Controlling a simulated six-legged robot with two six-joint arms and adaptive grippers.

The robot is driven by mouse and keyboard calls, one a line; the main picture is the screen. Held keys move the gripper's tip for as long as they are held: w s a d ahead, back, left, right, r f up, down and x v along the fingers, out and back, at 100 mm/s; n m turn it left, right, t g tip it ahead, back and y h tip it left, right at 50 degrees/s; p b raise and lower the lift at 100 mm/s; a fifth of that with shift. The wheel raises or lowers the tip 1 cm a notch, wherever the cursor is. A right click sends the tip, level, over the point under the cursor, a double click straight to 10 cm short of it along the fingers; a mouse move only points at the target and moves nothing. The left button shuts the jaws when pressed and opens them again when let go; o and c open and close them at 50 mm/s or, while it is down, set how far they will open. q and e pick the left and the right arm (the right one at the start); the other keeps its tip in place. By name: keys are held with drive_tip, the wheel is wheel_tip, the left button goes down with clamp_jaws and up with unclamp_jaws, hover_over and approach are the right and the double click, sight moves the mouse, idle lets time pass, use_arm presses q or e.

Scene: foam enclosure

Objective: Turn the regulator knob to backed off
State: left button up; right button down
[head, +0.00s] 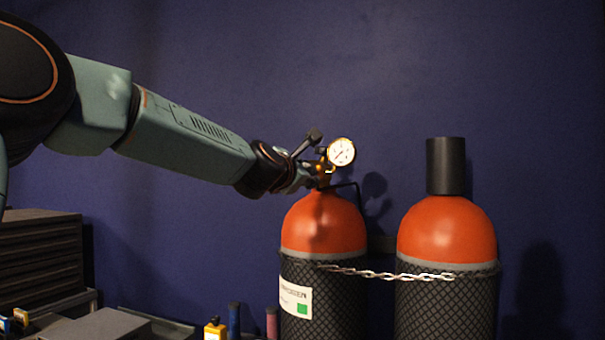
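The brass regulator (323,168) sits on top of the left orange cylinder (322,228). Its round white-faced gauge (341,152) faces me. My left arm reaches in from the left, and my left gripper (312,160) is at the regulator's left side. Its fingers are spread, one dark finger above and one lower, close around the regulator's left end. The knob cannot be made out clearly; the fingers largely hide that side. I cannot tell whether a finger touches it. My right gripper is not in view.
A second orange cylinder (447,229) with a black cap (446,166) stands to the right. A chain (385,275) runs across both cylinders. A grey drawer cabinet (40,255) and small bottles (215,329) are at lower left. The space before the purple wall (225,65) above is clear.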

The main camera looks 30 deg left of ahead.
use_arm(q)
drive_tip(key=shift+r, duration=0.3)
drive_tip(key=o, duration=1.2)
drive_tip(key=shift+w+f, duration=0.15)
drive_tip(key=shift+f, duration=0.05)
drive_tip(key=shift+c, duration=0.2)
